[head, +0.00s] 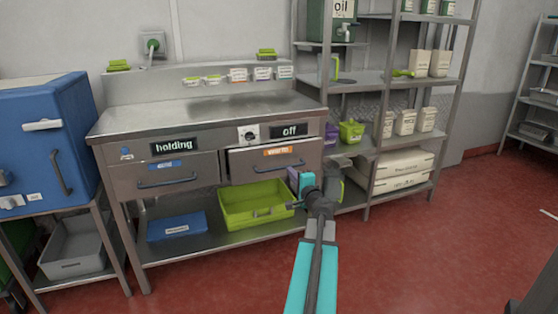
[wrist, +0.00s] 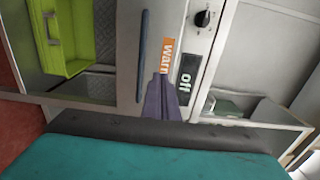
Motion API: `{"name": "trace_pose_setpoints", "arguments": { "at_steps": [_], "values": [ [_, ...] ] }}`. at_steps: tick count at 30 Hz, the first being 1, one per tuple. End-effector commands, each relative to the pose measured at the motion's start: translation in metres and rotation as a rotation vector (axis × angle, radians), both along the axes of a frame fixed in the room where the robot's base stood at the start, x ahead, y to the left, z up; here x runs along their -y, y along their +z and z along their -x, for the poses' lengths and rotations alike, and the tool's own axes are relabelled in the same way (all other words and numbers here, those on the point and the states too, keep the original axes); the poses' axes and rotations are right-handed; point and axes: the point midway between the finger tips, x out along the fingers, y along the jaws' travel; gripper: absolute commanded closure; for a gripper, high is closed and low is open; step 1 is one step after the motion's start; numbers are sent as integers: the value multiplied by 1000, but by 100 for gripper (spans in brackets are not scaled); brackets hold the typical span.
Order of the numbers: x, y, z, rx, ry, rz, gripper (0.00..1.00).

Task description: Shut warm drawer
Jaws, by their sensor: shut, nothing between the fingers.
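The warm drawer (head: 247,163) is the right drawer of the steel counter, with an orange label and a dark bar handle (head: 279,168). Its front stands slightly out, with a dark gap along its top edge. In the wrist view, turned sideways, the drawer front (wrist: 127,60) shows its handle (wrist: 142,45) and orange label. My gripper (head: 294,180) is in front of the drawer's lower right part. In the wrist view my gripper (wrist: 163,78) is shut and empty, its tips over the label. I cannot tell whether they touch the front.
The holding drawer (head: 195,172) on the left looks shut. A knob and an "off" display (head: 290,131) sit above the warm drawer. A green crate (head: 250,213) and a blue box (head: 176,227) stand on the lower shelf. A loaded rack (head: 370,150) stands close on the right. Red floor is clear in front.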

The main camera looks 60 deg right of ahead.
Motion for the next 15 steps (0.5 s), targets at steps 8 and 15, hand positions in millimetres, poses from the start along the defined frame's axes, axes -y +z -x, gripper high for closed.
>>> {"name": "trace_pose_setpoints", "arguments": {
  "at_steps": [8,15],
  "values": [
    [3,-1,-4,-1,1,0,100],
    [13,-1,-18,-2,3,1,100]
  ]
}}
